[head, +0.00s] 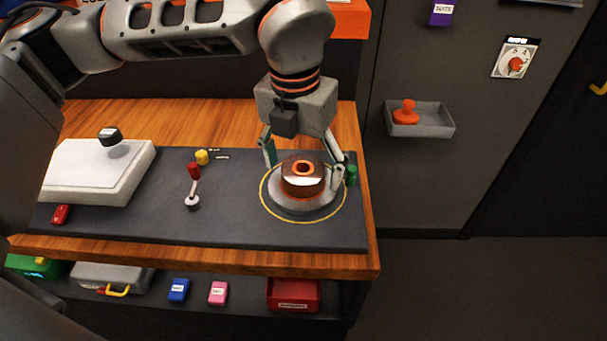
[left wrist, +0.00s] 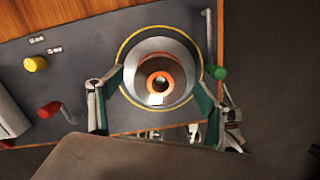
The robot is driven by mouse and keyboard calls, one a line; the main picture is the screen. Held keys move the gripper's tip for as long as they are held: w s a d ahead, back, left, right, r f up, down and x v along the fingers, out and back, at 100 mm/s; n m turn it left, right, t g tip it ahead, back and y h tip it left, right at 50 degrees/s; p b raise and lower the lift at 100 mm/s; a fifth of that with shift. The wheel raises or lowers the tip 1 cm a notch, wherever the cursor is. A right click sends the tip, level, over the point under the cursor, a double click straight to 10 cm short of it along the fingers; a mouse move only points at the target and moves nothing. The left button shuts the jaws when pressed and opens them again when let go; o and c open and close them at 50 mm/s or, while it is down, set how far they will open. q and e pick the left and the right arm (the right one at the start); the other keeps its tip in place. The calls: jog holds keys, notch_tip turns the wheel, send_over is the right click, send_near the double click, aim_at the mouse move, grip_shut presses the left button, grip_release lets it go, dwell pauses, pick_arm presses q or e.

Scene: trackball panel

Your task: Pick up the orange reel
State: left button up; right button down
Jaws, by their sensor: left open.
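The orange reel (head: 302,177) has a brown-and-orange body with an orange ring around its centre hole. It sits on a round grey base inside a yellow circle on the dark panel (head: 230,225). In the left wrist view the reel (left wrist: 161,84) shows from above, between the fingers. My left gripper (head: 304,164) points down over the reel with its jaws open, one finger on each side. In the left wrist view the left gripper's fingers (left wrist: 160,100) stand apart from the reel. My right gripper is not in view.
A green knob (head: 351,175) stands close beside the gripper's right finger. A red-handled lever (head: 193,180) and a yellow knob (head: 202,157) are to the left. A white box (head: 85,172) lies further left. A wall tray (head: 430,123) holds an orange object.

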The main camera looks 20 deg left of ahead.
pick_arm(q)
jog(key=shift+f, duration=0.5)
jog(key=c, duration=1.2)
jog(key=shift+c, duration=0.2)
jog(key=shift+r, duration=0.15)
